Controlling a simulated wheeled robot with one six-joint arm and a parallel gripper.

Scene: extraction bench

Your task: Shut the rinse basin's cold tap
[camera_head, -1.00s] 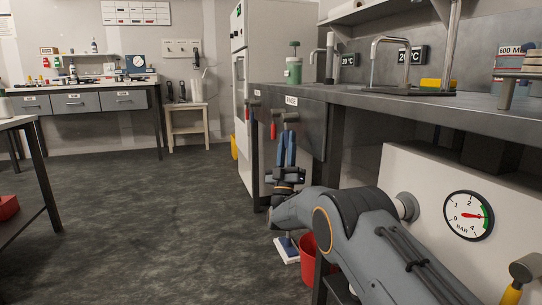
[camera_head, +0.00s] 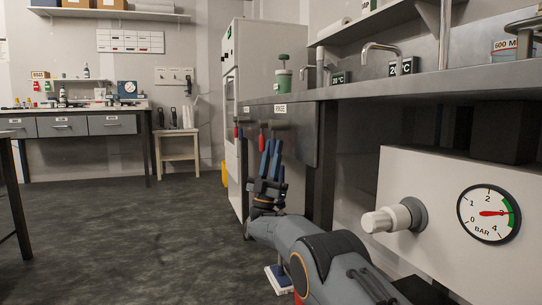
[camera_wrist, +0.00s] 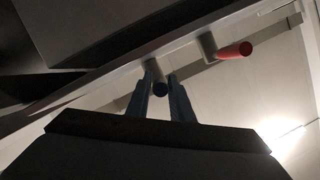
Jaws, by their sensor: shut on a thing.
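The rinse basin's grey front with its RINSE label (camera_head: 280,109) is right of centre in the head view. Below the label is a grey tap body (camera_head: 279,126). My gripper (camera_head: 271,146) is directly under it, its blue fingers pointing up. In the wrist view, the fingers (camera_wrist: 161,85) are shut on a dark blue tap handle (camera_wrist: 160,89), whose end shows between them. The handle's exact angle is hard to tell. Beside it is a tap with a red handle (camera_wrist: 235,50), apart from my fingers; this red handle (camera_head: 262,141) hangs down in the head view.
Another red-handled tap (camera_head: 237,131) is farther left. A pressure gauge (camera_head: 489,214) and white knob (camera_head: 394,219) are on the panel at right. The dark floor at left is clear.

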